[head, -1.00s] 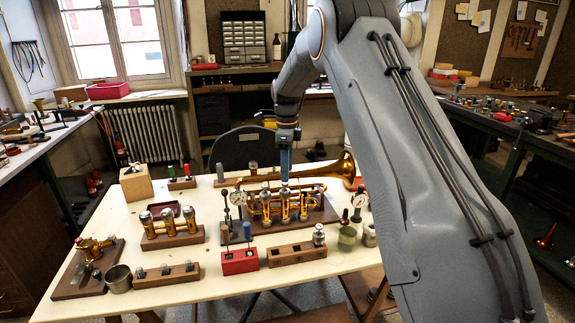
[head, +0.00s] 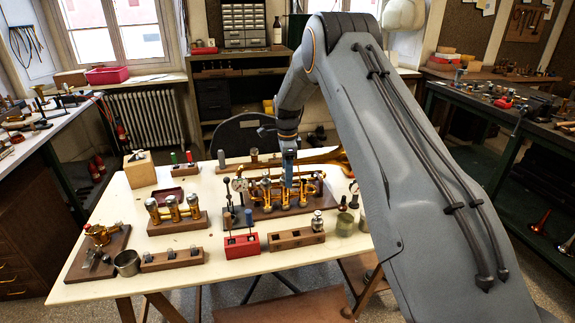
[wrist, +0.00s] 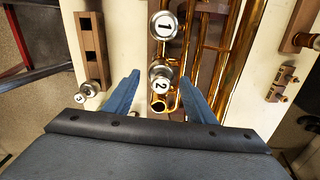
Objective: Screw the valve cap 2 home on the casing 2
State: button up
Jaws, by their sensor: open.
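The valve cap 2 (wrist: 161,84), a silver cap marked 2, shows in the wrist view on top of casing 2, in line with cap 1 (wrist: 164,27). How far it is screwed down I cannot tell. Casing 2 itself is mostly hidden beneath the cap. My gripper (wrist: 160,76) is open, with one blue finger on each side of cap 2 and a gap to both. In the head view my gripper (head: 288,168) points down over the middle of the brass horn (head: 318,190).
An open casing mouth (wrist: 158,105) lies beside cap 2. Cap 3 (wrist: 86,90) sits at the end of a wooden block (head: 290,239). A red block (head: 242,245), a metal cup (head: 127,262) and a three-valve stand (head: 178,223) share the table. The front table edge is mostly clear.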

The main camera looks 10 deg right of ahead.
jog(key=shift+f, duration=0.15)
jog(key=c, duration=1.2)
jog(key=m+b, duration=0.1)
jog(key=m, duration=0.4)
jog(key=shift+s, duration=0.15)
jog(key=shift+c, duration=0.2)
jog(key=m, duration=0.5)
jog(key=shift+s+a+b, duration=0.15)
jog(key=shift+a+b, duration=0.05)
jog(key=shift+b, duration=0.1)
jog(key=shift+m, duration=0.3)
jog(key=o, duration=1.2)
jog(key=shift+m, duration=0.3)
